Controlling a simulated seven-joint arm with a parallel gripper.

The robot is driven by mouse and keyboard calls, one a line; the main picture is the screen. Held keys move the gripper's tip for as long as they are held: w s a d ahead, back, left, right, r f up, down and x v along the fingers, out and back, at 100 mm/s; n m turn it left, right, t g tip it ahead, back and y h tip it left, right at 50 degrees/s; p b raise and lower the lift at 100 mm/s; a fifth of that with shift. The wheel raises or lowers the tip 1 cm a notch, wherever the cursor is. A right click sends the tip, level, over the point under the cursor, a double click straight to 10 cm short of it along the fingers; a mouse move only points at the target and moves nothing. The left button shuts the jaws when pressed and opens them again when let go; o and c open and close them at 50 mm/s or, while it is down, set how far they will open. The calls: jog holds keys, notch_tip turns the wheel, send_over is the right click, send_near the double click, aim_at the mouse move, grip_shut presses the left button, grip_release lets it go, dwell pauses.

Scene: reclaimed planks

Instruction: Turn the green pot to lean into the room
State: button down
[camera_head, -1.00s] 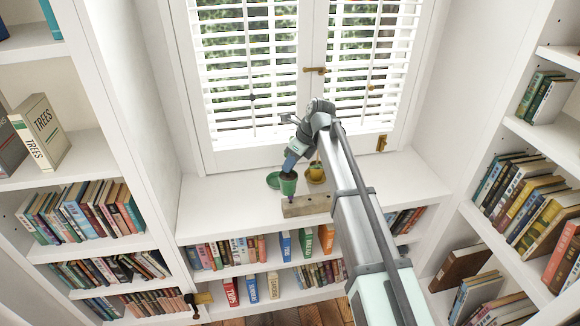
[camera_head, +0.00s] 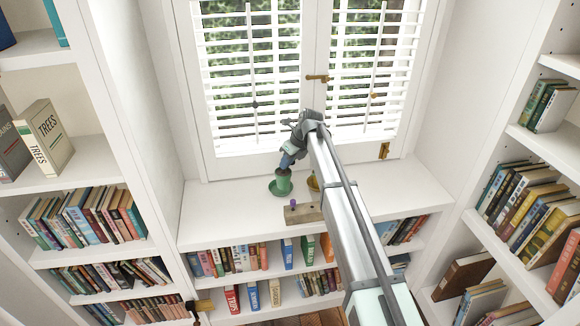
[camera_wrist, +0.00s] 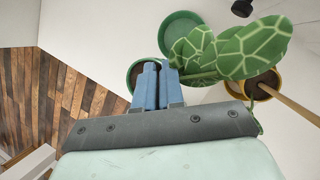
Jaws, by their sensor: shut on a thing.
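The green pot (camera_head: 284,186) is in my gripper (camera_head: 286,168), which is shut on it near the rim. In the head view it is in front of or over the green saucer (camera_head: 271,188) on the white window shelf; I cannot tell if they touch. In the wrist view, the pot's rim and dark soil (camera_wrist: 134,70) show beside my blue fingers (camera_wrist: 158,84), and the saucer (camera_wrist: 178,22) lies beyond. Large veined leaves (camera_wrist: 235,50) spread to the right; fingers hide where the stem starts.
A yellow pot (camera_head: 312,184) stands right of the saucer, partly hidden by my arm; the wrist view shows a stick in it. A wooden block (camera_head: 303,214) with a small purple item (camera_head: 293,203) lies at the shelf's front. The shelf's left side is clear. Shuttered windows stand behind.

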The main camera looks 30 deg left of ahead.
jog(key=w+a+f+m, duration=0.1)
jog(key=w+a+f, duration=0.3)
jog(key=f, duration=0.3)
jog(key=shift+w+a+t, duration=0.2)
jog(key=shift+w+t, duration=0.1)
jog(key=shift+f, duration=0.1)
dwell(0.3)
jog(key=c, duration=1.2)
grip_release()
jog(key=shift+o, duration=0.2)
